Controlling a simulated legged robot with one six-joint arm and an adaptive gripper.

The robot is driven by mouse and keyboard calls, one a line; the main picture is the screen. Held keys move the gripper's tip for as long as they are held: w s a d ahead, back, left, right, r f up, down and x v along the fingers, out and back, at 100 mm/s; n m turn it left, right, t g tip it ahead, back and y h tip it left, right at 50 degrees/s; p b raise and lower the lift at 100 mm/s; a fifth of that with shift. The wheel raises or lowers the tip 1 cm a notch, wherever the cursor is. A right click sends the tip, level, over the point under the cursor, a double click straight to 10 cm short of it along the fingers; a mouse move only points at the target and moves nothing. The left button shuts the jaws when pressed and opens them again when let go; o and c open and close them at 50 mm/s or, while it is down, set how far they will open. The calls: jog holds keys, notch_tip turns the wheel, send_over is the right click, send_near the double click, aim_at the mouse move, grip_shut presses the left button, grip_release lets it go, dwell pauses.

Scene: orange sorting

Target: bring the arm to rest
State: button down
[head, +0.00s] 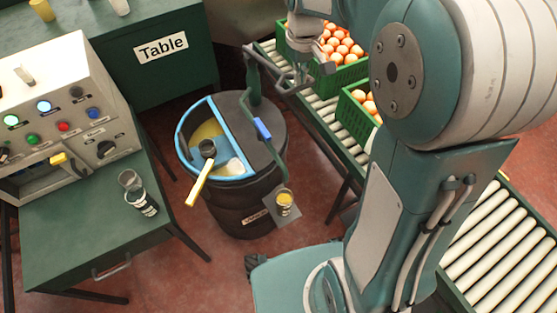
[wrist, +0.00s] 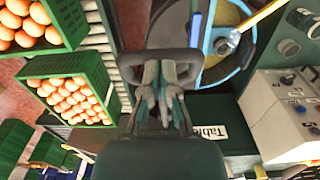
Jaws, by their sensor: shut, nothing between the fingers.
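My teal and grey arm fills the right side of the head view and bends over at the top. My gripper (head: 299,82) hangs in the upper middle of that view, beside the green crates and above the far side of the barrel. In the wrist view my gripper (wrist: 160,108) is in the centre, its fingers together with nothing between them. Part of the arm hides the conveyor and crates in the head view.
A dark barrel (head: 237,203) with a blue-rimmed opening and yellow-handled ladle (head: 197,188) stands in the middle. Orange-filled crates (head: 345,78) sit on the roller conveyor (head: 327,112). A control box (head: 62,85) and cup (head: 146,205) stand on the left table (head: 85,235).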

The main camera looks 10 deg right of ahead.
jog(key=shift+a, duration=0.1)
jog(key=shift+s+r, duration=0.2)
jog(key=shift+r, duration=0.05)
jog(key=s+r+m+t, duration=0.1)
jog(key=s+r+t, duration=0.1)
jog(key=s, duration=0.8)
jog(key=s+r+m+t, duration=0.2)
jog(key=s+r+t, duration=0.1)
jog(key=s, duration=0.7)
jog(key=shift+s+m+t, duration=0.25)
jog(key=shift+m+t, duration=0.05)
jog(key=c, duration=1.3)
grip_release()
jog(key=shift+c, duration=0.2)
